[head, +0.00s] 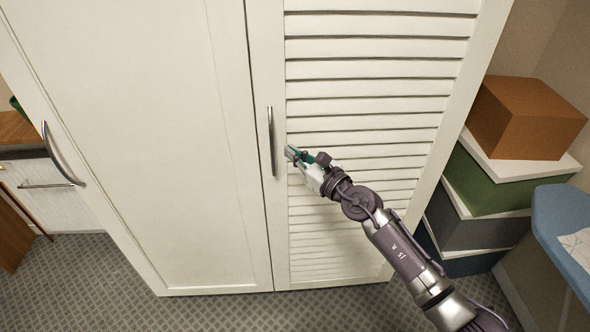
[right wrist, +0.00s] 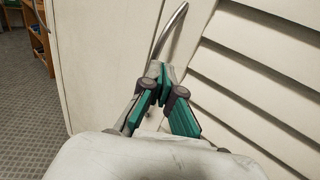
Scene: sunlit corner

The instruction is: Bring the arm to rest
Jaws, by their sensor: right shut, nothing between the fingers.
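My right arm reaches in from the lower right of the head view. My right gripper (head: 290,152) is shut and empty, in front of the louvred cabinet door (head: 375,110) and just right of its vertical metal handle (head: 271,140). In the right wrist view the green-padded fingers of the gripper (right wrist: 160,72) meet at the tips. The handle (right wrist: 172,28) rises behind them there; I cannot tell whether they touch it. Both cabinet doors look closed. My left gripper is not in view.
The plain cabinet door (head: 140,120) has a curved handle (head: 60,158) at its left. Stacked boxes (head: 500,180) stand to the right, beside a blue padded surface (head: 565,225). The patterned carpet (head: 220,312) in front of the cabinet is clear.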

